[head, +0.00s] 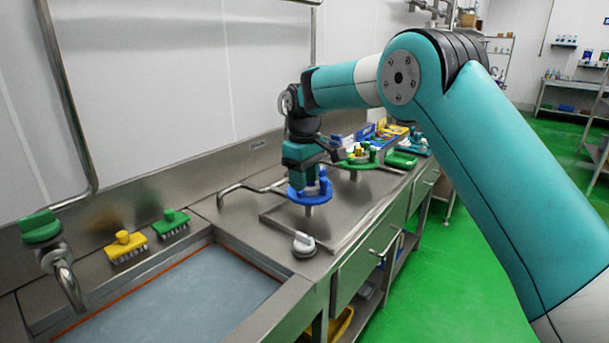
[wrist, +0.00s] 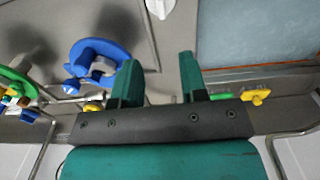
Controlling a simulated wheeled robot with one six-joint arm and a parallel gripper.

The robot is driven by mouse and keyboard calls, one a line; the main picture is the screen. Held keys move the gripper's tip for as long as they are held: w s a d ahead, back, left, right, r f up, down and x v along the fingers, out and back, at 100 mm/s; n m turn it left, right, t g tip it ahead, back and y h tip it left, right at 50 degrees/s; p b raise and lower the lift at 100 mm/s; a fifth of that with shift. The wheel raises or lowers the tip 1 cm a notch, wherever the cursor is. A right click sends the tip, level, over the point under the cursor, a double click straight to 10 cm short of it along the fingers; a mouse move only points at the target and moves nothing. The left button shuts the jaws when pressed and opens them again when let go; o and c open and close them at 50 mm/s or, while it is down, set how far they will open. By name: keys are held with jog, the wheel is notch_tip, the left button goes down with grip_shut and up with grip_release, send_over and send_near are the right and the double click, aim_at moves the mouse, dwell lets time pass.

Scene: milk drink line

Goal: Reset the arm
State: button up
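My gripper (head: 305,172) hangs from my teal arm over the steel counter, close to a blue round fitting (head: 310,195). In the wrist view my gripper (wrist: 160,78) shows two teal fingers spread apart with no object visible between them. The blue fitting (wrist: 105,50) lies left of the fingers there. I cannot tell from the head view whether the fingers touch it. My arm reaches in from the right, bent at the elbow.
A grey-white knob (head: 304,243) sits on the counter beside the sink basin (head: 185,305). Yellow (head: 125,246) and green (head: 171,222) brushes stand behind the basin. A green round fitting (head: 358,161) is further along the counter. The green floor (head: 450,270) is open at right.

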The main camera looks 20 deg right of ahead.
jog(key=shift+r, duration=0.65)
jog(key=shift+s, duration=0.1)
